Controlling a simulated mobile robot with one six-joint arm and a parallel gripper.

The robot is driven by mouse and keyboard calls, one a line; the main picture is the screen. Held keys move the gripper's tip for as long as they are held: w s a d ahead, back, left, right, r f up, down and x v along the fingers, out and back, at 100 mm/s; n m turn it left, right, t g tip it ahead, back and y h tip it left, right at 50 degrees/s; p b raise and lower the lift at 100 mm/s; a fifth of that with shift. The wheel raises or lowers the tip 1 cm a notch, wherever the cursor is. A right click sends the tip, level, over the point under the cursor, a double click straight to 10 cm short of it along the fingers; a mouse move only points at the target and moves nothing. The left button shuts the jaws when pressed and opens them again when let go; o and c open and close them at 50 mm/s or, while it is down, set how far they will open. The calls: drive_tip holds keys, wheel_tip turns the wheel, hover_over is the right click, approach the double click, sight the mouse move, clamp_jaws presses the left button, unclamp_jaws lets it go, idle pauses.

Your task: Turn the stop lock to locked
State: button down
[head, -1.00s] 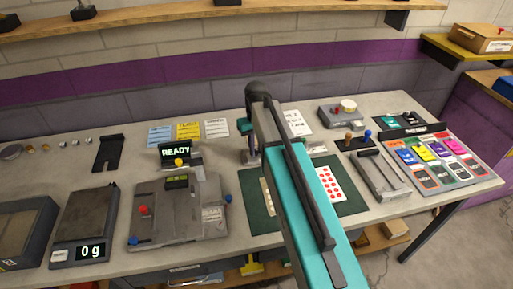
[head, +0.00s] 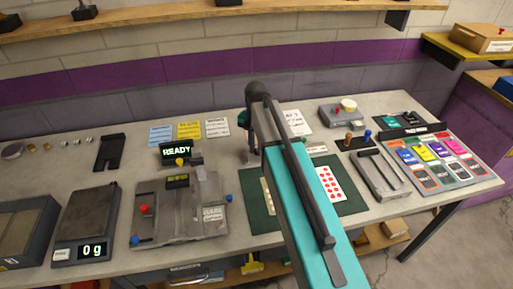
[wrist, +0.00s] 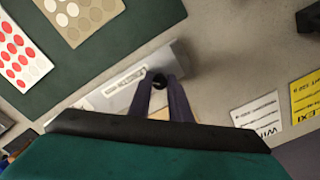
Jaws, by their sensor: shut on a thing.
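My gripper (wrist: 160,88) is shut on a small dark round knob (wrist: 159,79) in the wrist view. The knob is at one end of a long grey block (wrist: 108,98), which has a white label with print too small to read. The block lies beside the green mat. In the head view a labelled end of this block (head: 317,149) shows right of my arm; my arm hides the rest. My gripper (head: 248,155) is partly hidden there too. I cannot tell from the label whether this knob is the stop lock, nor its setting.
A grey machine (head: 160,215) with red, blue and yellow knobs and a READY display (head: 178,151) stands left of my gripper. The green mat (head: 262,215) holds dotted cards. Beyond are a scale (head: 85,215), a handled grey block (head: 385,178) and a coloured card board (head: 455,187).

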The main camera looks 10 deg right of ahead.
sight(256, 150)
drive_tip(key=m, duration=1)
idle(0.4)
drive_tip(key=c, duration=1.6)
unclamp_jaws()
drive_tip(key=shift+w, duration=0.1)
drive_tip(key=shift+r, duration=0.15)
drive_tip(key=shift+r+b, duration=1.35)
drive_tip(key=shift+r, duration=5.4)
